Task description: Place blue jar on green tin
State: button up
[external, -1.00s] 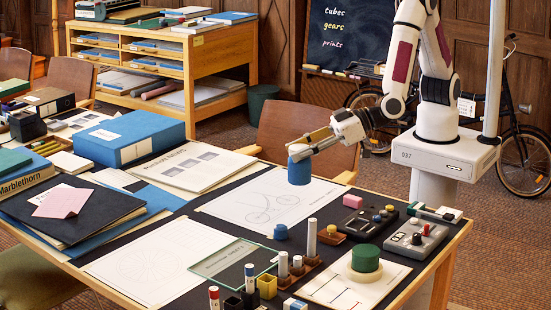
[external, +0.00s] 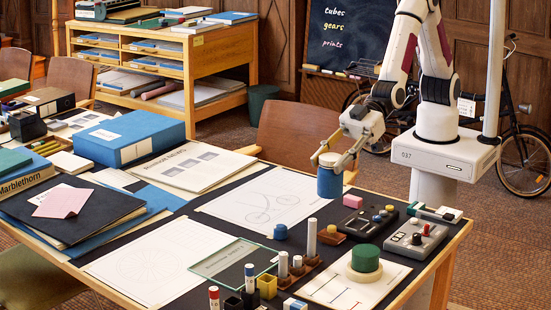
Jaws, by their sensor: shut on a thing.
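The blue jar (external: 329,183) is a blue cylinder held upright above the far right corner of the drawing sheet. My gripper (external: 330,160) is shut on its upper part. The green tin (external: 366,258) is a short green cylinder on a pale round base, on a white sheet at the front right of the table. My gripper and the jar are behind and a little left of the tin, apart from it. The tin's top is bare.
A wooden holder with upright tubes (external: 312,238) stands left of the tin. A glass plate (external: 233,260) lies further left.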

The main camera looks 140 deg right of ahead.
jog(key=a+f+n+y, duration=0.2)
jog(key=a+n+y, duration=0.3)
jog(key=a, duration=0.5)
jog(key=shift+s+a+g+y, duration=0.3)
jog(key=shift+s+g+y, duration=0.15)
jog(key=shift+y, duration=0.25)
jog(key=shift+f, duration=0.1)
notch_tip(320, 180, down, 6)
dwell(0.5)
jog(key=shift+f, duration=0.1)
jog(key=shift+f, duration=1.85)
